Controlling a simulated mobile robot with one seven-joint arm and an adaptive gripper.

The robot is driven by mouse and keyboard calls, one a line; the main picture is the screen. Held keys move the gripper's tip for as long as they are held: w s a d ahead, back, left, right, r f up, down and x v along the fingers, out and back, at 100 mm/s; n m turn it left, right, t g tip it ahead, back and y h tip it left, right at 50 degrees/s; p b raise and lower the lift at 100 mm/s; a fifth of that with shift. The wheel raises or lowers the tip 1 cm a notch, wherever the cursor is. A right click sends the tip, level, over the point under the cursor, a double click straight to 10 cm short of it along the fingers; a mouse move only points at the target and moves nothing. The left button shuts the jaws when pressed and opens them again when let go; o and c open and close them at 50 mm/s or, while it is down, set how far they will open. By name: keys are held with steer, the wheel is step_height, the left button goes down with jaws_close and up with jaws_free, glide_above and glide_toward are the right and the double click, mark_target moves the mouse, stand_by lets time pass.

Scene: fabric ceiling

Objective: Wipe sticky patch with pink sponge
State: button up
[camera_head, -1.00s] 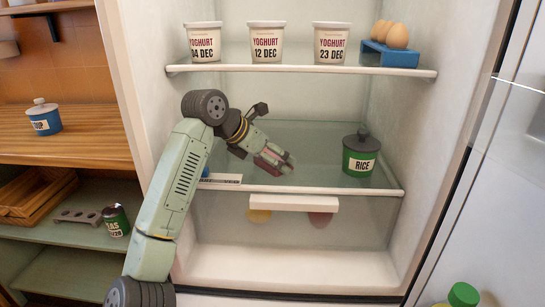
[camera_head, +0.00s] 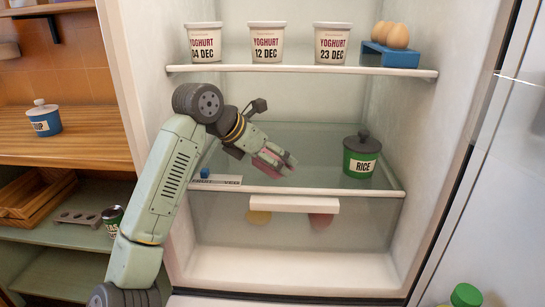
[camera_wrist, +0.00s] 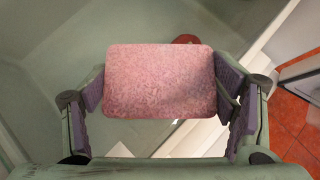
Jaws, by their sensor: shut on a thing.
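My gripper (camera_head: 278,162) is shut on the pink sponge (camera_wrist: 160,82), which lies across between the two fingers in the wrist view. In the head view the sponge (camera_head: 266,163) shows as a pink edge under the fingers, low over the middle of the glass shelf (camera_head: 310,150). I cannot tell whether it touches the glass. A dark red spot (camera_wrist: 186,39) peeks out past the sponge's far edge in the wrist view; I cannot tell whether it is the sticky patch or something below the glass. No patch shows clearly in the head view.
A green rice jar (camera_head: 361,155) stands right of my gripper on the same shelf. A small blue thing (camera_head: 205,173) is at the shelf's front left. Yoghurt tubs (camera_head: 266,43) and an egg holder (camera_head: 390,54) stand on the shelf above. The drawer handle (camera_head: 293,204) is below.

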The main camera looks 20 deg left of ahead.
steer(key=s+d+b, duration=0.2)
steer(key=s+b, duration=0.1)
steer(key=s, duration=0.6)
steer(key=s+d+b, duration=0.3)
steer(key=s, duration=0.5)
steer(key=shift+s+b, duration=0.35)
